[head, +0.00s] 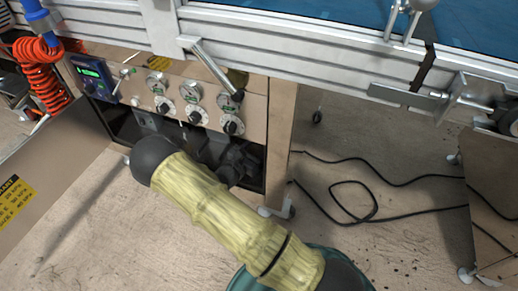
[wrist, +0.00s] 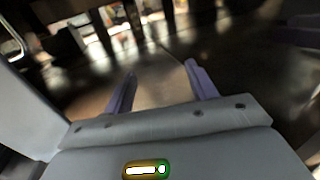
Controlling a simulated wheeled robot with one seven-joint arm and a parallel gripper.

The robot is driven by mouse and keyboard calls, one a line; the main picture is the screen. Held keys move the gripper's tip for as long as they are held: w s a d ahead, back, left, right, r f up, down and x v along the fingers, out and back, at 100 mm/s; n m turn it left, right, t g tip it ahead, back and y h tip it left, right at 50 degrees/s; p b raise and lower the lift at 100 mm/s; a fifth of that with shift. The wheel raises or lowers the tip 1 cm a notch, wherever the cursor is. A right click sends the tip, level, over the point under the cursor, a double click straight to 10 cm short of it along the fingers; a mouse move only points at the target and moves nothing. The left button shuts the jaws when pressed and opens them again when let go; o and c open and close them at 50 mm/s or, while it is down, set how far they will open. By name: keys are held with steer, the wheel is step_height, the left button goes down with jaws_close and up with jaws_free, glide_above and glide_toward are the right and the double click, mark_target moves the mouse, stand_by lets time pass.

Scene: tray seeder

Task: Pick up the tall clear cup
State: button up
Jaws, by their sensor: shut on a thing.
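My gripper (wrist: 160,70) shows in the wrist view, with its two purple fingers apart and a gap between them. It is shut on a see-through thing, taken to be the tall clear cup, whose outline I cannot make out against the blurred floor. The head view does not show the gripper or a cup; my arm in its yellow sleeve crosses the lower middle there.
In the head view, a control panel (head: 178,88) with dials and a lever sits below a metal conveyor rail (head: 300,62). A red coiled hose (head: 42,75) hangs at the left. Black cables (head: 345,184) lie on the floor. The floor at lower left is mostly clear.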

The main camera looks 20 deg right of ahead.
steer(key=r+p+v, duration=0.3)
steer(key=p+v, duration=0.8)
steer(key=v, duration=0.7)
